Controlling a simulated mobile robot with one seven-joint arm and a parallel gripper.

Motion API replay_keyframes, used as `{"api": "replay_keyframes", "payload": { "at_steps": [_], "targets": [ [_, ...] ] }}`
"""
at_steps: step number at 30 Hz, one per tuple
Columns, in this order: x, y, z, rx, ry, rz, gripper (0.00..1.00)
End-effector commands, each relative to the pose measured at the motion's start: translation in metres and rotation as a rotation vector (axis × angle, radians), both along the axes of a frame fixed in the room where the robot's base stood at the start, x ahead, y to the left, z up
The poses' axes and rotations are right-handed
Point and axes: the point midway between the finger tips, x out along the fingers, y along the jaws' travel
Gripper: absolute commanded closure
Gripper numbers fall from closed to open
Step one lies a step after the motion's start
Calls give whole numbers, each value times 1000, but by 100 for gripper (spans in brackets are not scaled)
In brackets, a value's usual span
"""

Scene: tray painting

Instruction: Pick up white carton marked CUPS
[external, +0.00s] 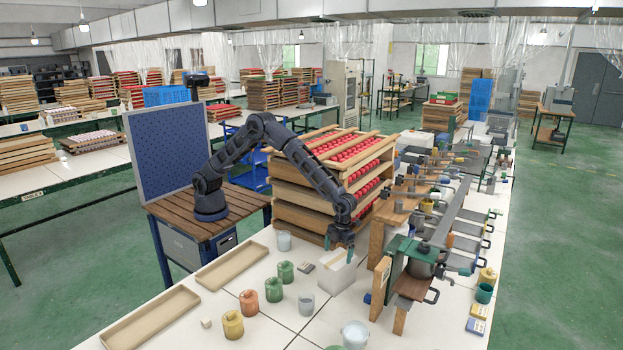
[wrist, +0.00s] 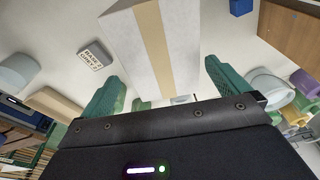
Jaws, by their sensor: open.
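The white carton (external: 333,270) is a box with a tan strip along its top, standing on the white table beside the stacked trays. No CUPS lettering can be read on it. My gripper (external: 341,246) is directly above the carton's far end, pointing down. In the wrist view the carton (wrist: 150,45) lies between the two green fingers of my gripper (wrist: 165,85), with a gap visible on each side. The fingers are open. Whether they reach down beside the carton's walls, I cannot tell.
Stacked wooden trays with red items (external: 330,185) stand close behind the carton. A clamp fixture (external: 420,265) is to the right. Green jars (external: 274,290), an orange jar (external: 249,303) and a grey cup (external: 306,304) stand to the left and front. A small labelled box (wrist: 95,55) lies nearby.

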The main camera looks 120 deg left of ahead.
Motion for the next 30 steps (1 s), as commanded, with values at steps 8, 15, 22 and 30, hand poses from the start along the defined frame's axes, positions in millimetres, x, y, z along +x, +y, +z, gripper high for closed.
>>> {"api": "replay_keyframes", "payload": {
  "at_steps": [8,15,22,30],
  "targets": [
    [0,-4,-23,0,0,0,0],
    [2,-1,-51,0,2,1,0],
    [2,-4,-72,0,0,1,0],
    [2,-4,-72,0,0,1,16]
  ]
}}
